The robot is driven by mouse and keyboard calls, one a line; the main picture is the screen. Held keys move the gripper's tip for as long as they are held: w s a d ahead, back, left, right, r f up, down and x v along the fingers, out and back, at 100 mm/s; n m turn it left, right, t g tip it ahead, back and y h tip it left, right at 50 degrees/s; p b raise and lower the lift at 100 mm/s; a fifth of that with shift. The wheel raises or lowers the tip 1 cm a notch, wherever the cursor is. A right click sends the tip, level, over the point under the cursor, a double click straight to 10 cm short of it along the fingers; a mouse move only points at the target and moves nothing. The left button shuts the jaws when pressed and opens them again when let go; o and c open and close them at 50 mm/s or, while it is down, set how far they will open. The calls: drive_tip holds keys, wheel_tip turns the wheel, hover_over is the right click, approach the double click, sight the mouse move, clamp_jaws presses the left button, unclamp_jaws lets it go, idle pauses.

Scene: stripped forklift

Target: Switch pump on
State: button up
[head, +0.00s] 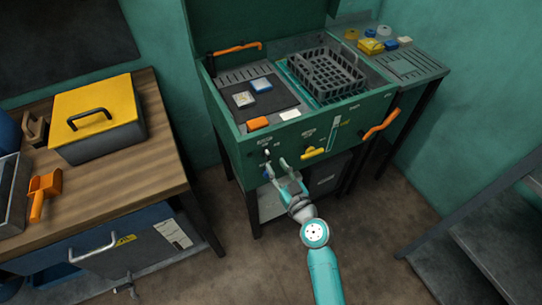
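The green washing station (236,150) stands at the centre with a sloping front panel. A small dark switch or knob (266,152) sits on the left part of that panel, beside small labels. A yellow handle (313,152) is further right on the panel. I cannot read which control is the pump's, nor its position. My gripper (276,166) is at the panel's lower left, just below the small dark knob. Its two fingers look spread apart, with nothing seen between them. Whether a finger touches the panel cannot be told.
Orange handles (381,125) stick out at the station's right front and upper left. A black basket (327,74) sits in its top. A wooden bench (120,170) with a yellow-lidded box (95,112) stands left. Grey shelving (485,235) is at right. Floor between is clear.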

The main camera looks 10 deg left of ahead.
sight(268, 154)
drive_tip(key=shift+x, duration=2.6)
drive_tip(key=shift+c, duration=0.2)
clamp_jaws()
